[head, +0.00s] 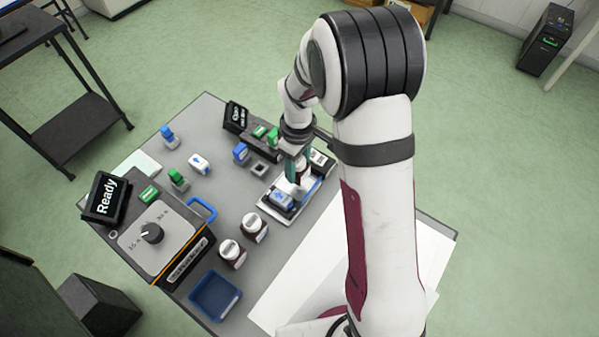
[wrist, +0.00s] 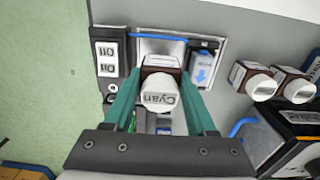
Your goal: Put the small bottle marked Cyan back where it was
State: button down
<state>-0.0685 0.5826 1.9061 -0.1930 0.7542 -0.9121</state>
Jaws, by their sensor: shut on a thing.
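The small Cyan bottle, with a white cap (wrist: 158,95) lettered "Cyan" and a dark brown body, is between the teal fingers of my gripper (wrist: 160,76) in the wrist view. My gripper is shut on it. In the head view my gripper (head: 297,166) is over the middle of a white-framed station (head: 267,205), between a blue block with an arrow (head: 281,199) and a dark labelled panel (head: 320,160). The wrist view shows the panel (wrist: 107,65) left of the bottle and the arrow block (wrist: 203,67) right of it. The bottle's base is hidden, so I cannot tell whether it touches the station.
Two similar white-capped bottles (head: 230,252) (head: 253,227) stand left of the station. A knobbed device (head: 153,232), a "Ready" sign (head: 106,199), a blue tray (head: 214,295) and several blue and green stamps share the table. White paper (head: 300,275) covers the near right part.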

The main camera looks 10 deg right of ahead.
aim_at(297, 175)
notch_tip(297, 175, down, 4)
jog(key=shift+a+f, duration=0.1)
jog(key=shift+f, duration=0.15)
jog(key=shift+c, duration=1)
grip_release()
